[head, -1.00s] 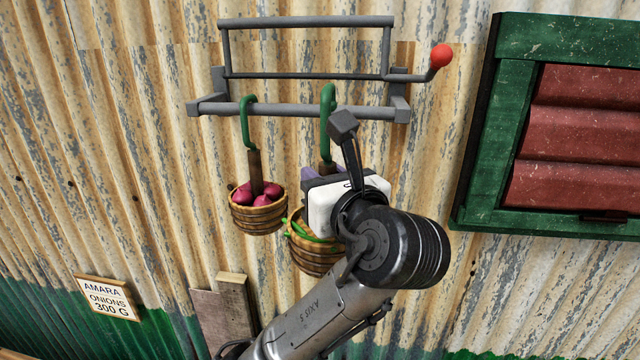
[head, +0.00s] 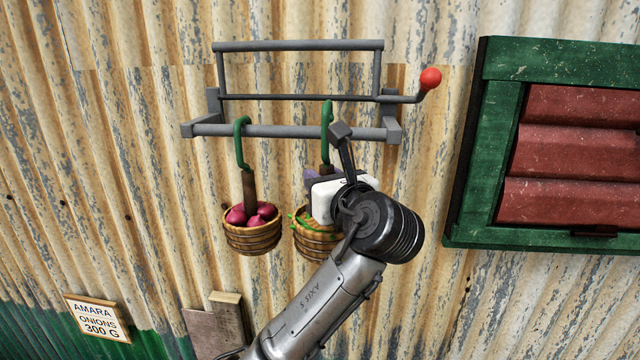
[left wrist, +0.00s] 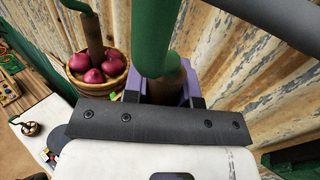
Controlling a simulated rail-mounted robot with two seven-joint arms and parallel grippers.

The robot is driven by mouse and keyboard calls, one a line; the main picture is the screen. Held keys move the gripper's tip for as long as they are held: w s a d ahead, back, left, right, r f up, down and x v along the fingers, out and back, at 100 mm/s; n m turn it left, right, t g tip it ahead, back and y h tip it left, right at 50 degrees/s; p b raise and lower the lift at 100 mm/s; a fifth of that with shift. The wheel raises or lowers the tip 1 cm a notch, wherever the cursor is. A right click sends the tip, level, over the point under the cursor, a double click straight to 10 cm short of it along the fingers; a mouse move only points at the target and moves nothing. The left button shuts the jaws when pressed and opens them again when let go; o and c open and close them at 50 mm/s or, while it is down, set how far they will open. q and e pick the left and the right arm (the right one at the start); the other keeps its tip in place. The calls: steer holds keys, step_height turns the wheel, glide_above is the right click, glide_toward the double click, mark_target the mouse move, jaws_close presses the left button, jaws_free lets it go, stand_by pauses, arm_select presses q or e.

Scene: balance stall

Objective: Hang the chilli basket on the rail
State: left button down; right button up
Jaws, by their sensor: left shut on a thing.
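The chilli basket (head: 317,243) is a brown slatted tub with green chillies, partly hidden behind my left gripper. Its green hook (head: 327,125) rises in front of the grey rail (head: 280,131), with its top above it. I cannot tell whether the hook rests on the rail. My left gripper (head: 318,176) is shut on the chilli basket's brown handle below the hook. In the left wrist view the purple fingers stand either side of this handle (left wrist: 165,88), under the green hook (left wrist: 155,40). My right gripper is not in view.
An onion basket (head: 252,235) hangs on the rail just left of the chilli basket. A red-knobbed lever (head: 430,79) sticks out at the frame's right end. A green-framed shutter (head: 500,150) is further right. A price sign (head: 97,318) is at lower left.

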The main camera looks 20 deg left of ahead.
arm_select(q)
steer(key=shift+w+a+f+b, duration=0.1)
steer(key=shift+w+a+f, duration=0.1)
steer(key=shift+w+f, duration=0.45)
steer(key=shift+w+a+f+b, duration=0.1)
steer(key=shift+w+a+f, duration=0.15)
steer(key=shift+w, duration=0.7)
steer(key=shift+w+a+f+b, duration=0.15)
steer(key=shift+w+f, duration=0.35)
steer(key=shift+w, duration=0.3)
steer(key=c, duration=1.1)
jaws_free()
steer(key=shift+o, duration=1.3)
steer(key=shift+f, duration=0.1)
